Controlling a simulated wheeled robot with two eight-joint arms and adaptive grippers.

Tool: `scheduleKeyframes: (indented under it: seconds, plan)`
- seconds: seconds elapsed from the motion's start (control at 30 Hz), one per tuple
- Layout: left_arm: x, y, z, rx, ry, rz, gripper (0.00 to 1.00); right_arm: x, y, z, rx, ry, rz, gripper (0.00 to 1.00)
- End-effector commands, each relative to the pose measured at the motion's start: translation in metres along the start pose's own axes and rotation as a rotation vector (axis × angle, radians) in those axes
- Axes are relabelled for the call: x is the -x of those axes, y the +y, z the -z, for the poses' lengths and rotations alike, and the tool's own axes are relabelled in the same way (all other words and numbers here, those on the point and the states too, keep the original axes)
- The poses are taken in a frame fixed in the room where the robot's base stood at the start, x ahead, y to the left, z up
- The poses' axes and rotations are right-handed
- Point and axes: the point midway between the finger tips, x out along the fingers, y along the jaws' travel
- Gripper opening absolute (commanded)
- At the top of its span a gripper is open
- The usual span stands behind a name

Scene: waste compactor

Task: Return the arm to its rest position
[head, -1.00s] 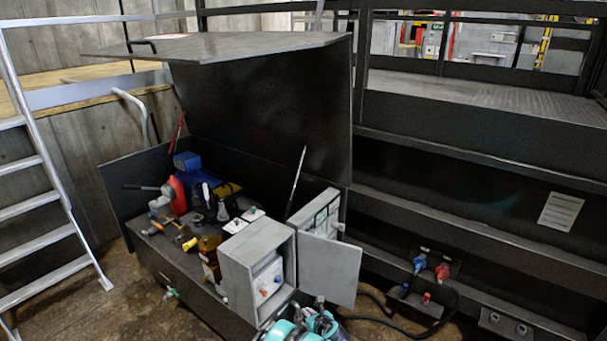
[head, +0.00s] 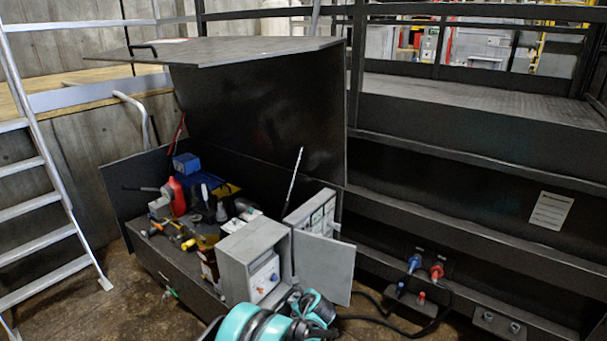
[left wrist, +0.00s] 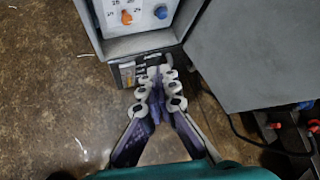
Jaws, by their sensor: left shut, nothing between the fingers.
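My left arm (head: 245,322), teal and black, comes in at the bottom middle of the head view, in front of an open grey control box (head: 236,262). My left gripper (left wrist: 154,82) shows in the left wrist view with its purple and white fingers together and nothing between them. Its fingertips point toward the underside of the box, which shows an orange knob (left wrist: 127,18) and a blue knob (left wrist: 161,12). In the head view the fingers are hard to make out among the arm parts. My right gripper is not in view.
The box's door (head: 325,268) hangs open on the right. A black machine with a raised lid (head: 225,50) holds several tools and bottles. A metal ladder (head: 45,165) stands at left. Red and blue plugs with a cable (head: 445,300) are low at right. Brown floor lies below.

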Motion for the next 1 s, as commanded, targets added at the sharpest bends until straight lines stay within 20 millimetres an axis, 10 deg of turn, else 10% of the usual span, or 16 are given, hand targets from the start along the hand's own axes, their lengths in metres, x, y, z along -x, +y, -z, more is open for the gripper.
scheduleKeyframes:
  seconds: [0.5, 1.0]
  plan:
    - [0.177, 0.084, -0.141, 0.980, 0.147, -0.105, 0.00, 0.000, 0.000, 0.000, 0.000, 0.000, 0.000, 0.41]
    - [0.326, 0.227, -0.132, 1.981, 0.237, -0.281, 0.00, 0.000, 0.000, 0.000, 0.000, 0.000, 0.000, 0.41]
